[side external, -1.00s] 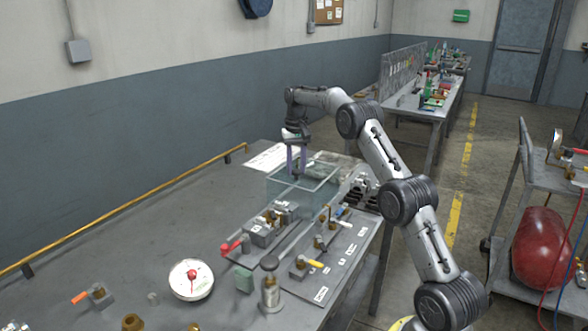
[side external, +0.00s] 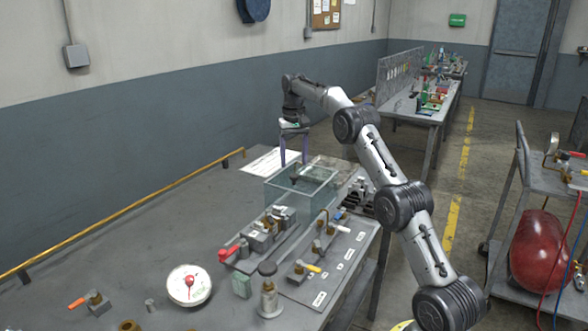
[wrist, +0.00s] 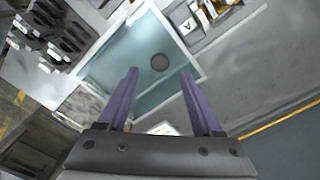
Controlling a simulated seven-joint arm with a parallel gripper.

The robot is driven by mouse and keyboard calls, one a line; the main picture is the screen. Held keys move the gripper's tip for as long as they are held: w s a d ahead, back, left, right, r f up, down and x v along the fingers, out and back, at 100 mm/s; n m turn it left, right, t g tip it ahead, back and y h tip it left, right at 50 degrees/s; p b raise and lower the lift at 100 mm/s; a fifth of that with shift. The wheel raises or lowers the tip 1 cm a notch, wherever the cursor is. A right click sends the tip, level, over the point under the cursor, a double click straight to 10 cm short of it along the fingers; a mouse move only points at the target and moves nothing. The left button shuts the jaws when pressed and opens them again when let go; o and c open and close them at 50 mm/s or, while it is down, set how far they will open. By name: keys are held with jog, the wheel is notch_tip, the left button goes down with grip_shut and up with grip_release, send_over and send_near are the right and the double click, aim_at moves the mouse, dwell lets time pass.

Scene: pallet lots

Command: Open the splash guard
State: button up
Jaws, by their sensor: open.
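A clear glass-like box, which looks like the splash guard (side external: 318,187), stands on the bench near its far right edge. Its pale teal inside also shows in the wrist view (wrist: 120,60). A dark round knob or opening (wrist: 159,62) shows within its outline; I cannot tell which. My gripper (side external: 293,164) hangs over the far left part of the box, purple fingers pointing down and spread. In the wrist view my gripper (wrist: 160,73) has nothing between its fingers and appears apart from the box. I cannot make out a hinge or handle on the guard.
A panel with valves and labels (side external: 325,262) lies in front of the box, beside a red-handled valve block (side external: 262,232). A white sheet (side external: 268,162) lies behind the box. The bench's left middle is clear.

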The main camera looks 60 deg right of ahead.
jog(key=shift+r, duration=1.5)
